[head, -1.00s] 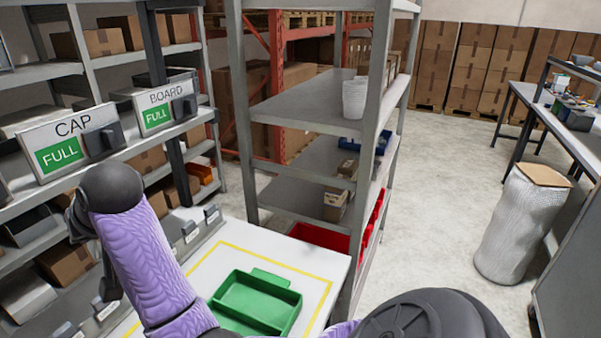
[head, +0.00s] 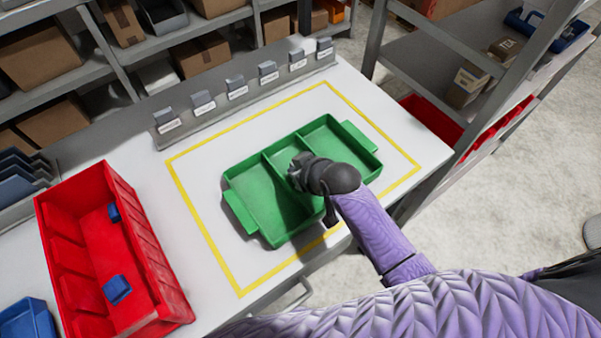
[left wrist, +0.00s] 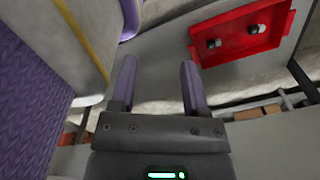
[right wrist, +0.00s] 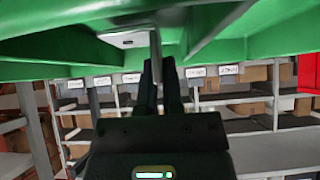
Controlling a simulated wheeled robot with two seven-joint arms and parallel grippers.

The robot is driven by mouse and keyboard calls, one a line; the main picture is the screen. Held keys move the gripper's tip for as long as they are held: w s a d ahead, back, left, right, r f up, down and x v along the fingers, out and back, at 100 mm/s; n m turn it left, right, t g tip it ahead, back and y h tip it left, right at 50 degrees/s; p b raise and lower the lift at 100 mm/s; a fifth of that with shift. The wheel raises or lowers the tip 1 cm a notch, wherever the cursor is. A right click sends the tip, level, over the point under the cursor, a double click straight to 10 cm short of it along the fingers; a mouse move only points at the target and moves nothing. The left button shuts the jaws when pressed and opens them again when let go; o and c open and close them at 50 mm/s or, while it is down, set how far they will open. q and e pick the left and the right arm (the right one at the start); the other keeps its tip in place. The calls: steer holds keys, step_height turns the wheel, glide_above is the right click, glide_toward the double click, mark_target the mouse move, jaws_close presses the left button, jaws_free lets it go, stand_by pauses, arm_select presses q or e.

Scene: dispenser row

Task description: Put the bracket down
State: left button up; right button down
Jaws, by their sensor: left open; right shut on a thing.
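The green tray (head: 262,205), split into compartments, lies inside the yellow outline on the white table. My right gripper (head: 298,170) is over the middle of the tray. In the right wrist view my right gripper (right wrist: 158,75) is shut on a grey, angled piece, the bracket (right wrist: 125,38), close to the green tray (right wrist: 230,30). The gripper hides the bracket in the head view. I cannot tell whether the bracket touches the tray. My left gripper (left wrist: 158,85) is open and empty; it is out of the head view.
A red bin (head: 100,250) with blue pieces stands left of the tray. A blue bin (head: 25,320) is at the lower left. A rail with several grey labelled blocks (head: 235,88) runs along the table's back. Shelving (head: 430,50) stands at the right. Bare table surrounds the tray.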

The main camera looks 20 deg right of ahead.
steer(key=shift+f, duration=0.55)
steer(key=shift+r, duration=0.1)
steer(key=shift+f, duration=0.2)
steer(key=c, duration=0.8)
jaws_free()
